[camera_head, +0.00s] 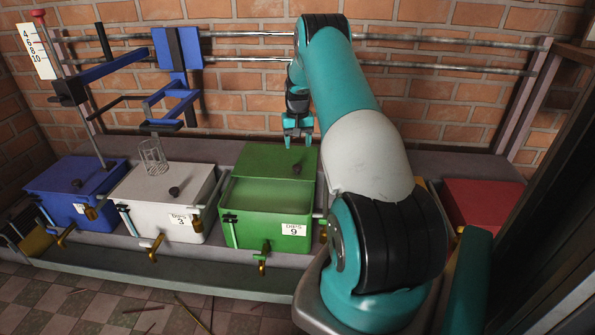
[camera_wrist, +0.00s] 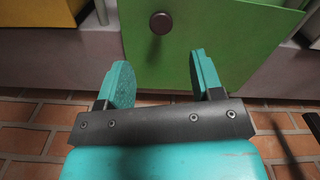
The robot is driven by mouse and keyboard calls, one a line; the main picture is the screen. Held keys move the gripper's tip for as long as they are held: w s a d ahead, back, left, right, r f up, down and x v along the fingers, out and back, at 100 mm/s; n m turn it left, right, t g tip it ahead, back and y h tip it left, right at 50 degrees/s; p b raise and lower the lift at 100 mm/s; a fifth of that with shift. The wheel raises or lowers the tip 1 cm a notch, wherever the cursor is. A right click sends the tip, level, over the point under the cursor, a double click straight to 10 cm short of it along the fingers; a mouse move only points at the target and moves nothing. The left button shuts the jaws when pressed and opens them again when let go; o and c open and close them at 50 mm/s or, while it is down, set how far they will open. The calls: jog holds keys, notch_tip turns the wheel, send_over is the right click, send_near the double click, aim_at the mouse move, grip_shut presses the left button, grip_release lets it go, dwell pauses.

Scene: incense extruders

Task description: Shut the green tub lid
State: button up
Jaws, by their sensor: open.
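The green tub (camera_head: 265,232) stands in the row of tubs, with a label reading 9 on its front. Its green lid (camera_head: 262,158) sits toward the back wall, and the front of the tub's top is uncovered. The lid's dark round knob (camera_head: 296,169) is near its right side. My gripper (camera_head: 298,139) is open and empty, behind the knob near the lid's back edge. In the wrist view, the knob (camera_wrist: 161,22) is beyond the two teal fingertips (camera_wrist: 160,75), apart from them, with the green lid (camera_wrist: 175,55) under them.
A white tub (camera_head: 165,200) with a wire basket (camera_head: 153,156) on top and a blue tub (camera_head: 75,190) stand to the left. A red box (camera_head: 483,203) is to the right. Metal rails (camera_head: 430,55) run along the brick wall behind. Blue brackets (camera_head: 178,75) hang at the left.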

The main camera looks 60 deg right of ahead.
aim_at(297, 167)
notch_tip(297, 167, down, 9)
jog(key=b, duration=0.3)
jog(key=shift+f, duration=0.15)
